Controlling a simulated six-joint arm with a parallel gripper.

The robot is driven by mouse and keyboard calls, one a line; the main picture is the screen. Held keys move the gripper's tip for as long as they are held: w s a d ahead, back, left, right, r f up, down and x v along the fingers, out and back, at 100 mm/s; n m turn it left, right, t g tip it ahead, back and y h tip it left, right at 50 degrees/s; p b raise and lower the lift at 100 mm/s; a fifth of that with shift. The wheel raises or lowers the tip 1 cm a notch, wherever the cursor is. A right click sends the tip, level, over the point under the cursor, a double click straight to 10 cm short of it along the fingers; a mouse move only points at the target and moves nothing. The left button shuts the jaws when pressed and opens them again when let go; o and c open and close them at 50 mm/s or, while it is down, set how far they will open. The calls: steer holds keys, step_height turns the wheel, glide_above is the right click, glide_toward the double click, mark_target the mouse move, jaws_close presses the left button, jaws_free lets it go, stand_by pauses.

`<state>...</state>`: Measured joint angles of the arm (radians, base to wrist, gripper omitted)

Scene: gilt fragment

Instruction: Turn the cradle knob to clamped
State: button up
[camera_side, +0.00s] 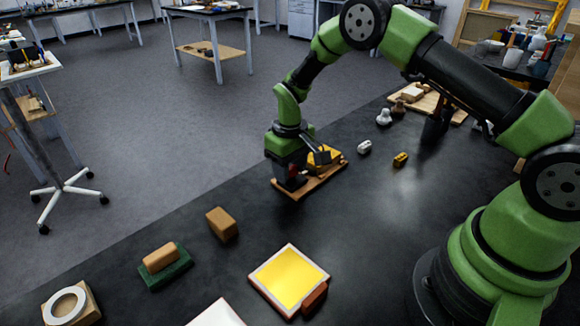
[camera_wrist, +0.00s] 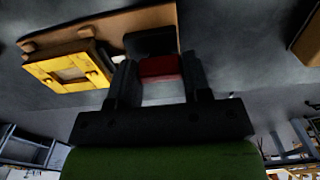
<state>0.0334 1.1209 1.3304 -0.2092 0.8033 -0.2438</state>
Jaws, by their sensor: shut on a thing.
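The cradle is a wooden board (camera_side: 322,180) on the dark bench, and it also shows at the top of the wrist view (camera_wrist: 105,20). A gilt yellow fragment (camera_side: 322,157) sits on it, seen larger in the wrist view (camera_wrist: 68,70). My gripper (camera_side: 290,180) is low over the left end of the board. In the wrist view its two dark fingers are shut on a red knob (camera_wrist: 160,68), which lies beside a black block (camera_wrist: 150,42). The knob's pointer and any markings are hidden, so I cannot tell its setting.
A brown block (camera_side: 221,224), a green pad with a tan block (camera_side: 165,270), a white ring on wood (camera_side: 68,304) and a yellow panel (camera_side: 290,275) lie nearer.

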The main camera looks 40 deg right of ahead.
steer(key=o, duration=0.9)
step_height(320, 180, up, 10)
steer(key=shift+f, duration=0.1)
